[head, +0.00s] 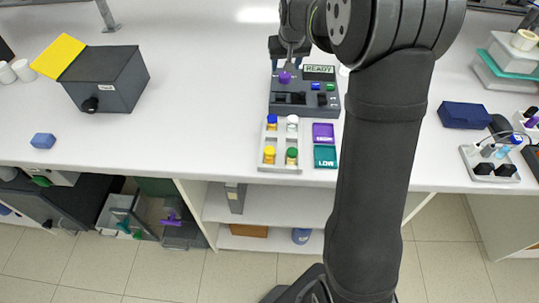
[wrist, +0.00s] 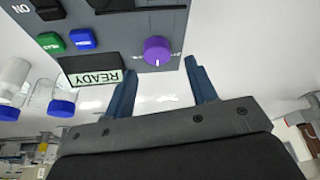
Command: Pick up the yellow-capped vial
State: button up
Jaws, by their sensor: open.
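The yellow-capped vial (head: 269,154) stands in the front left place of a light grey rack (head: 280,166) in the head view. Beside it are a green-capped vial (head: 292,155), a blue-capped vial (head: 271,122) behind it and a white-capped vial (head: 292,122). My gripper (head: 288,57) is behind the rack, near the back of the dark control box. In the wrist view my gripper (wrist: 162,82) is open, with nothing between its two blue fingers. The yellow-capped vial is not visible in the wrist view.
The control box (head: 330,101) has a purple knob (wrist: 157,51) and a READY display (wrist: 95,78). Purple (head: 323,133) and teal (head: 325,156) pads lie right of the rack. A grey box (head: 115,82) stands left; the bench between is clear. Blue-capped bottles (wrist: 61,107) show in the wrist view.

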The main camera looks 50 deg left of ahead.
jog(key=s+d+r+n+g+h, duration=0.1)
jog(key=s+d+r, duration=0.25)
jog(key=s, duration=0.35)
jog(key=s+d+r+n+g+h, duration=0.1)
jog(key=s+d+r+n, duration=0.15)
jog(key=s+d, duration=0.3)
jog(key=n+h, duration=0.1)
jog(key=h, duration=0.1)
send_over(269, 150)
jog(key=f, duration=0.8)
jog(key=shift+s+d, duration=0.2)
jog(key=shift+d, duration=0.2)
jog(key=shift+w+a+f, duration=0.15)
jog(key=shift+a+f, duration=0.05)
jog(key=shift+f, duration=1.25)
jog(key=shift+w+a+f, duration=0.1)
jog(key=shift+a+f, duration=0.05)
jog(key=shift+f, duration=1.25)
jog(key=shift+c, duration=0.4)
jog(key=c, duration=1)
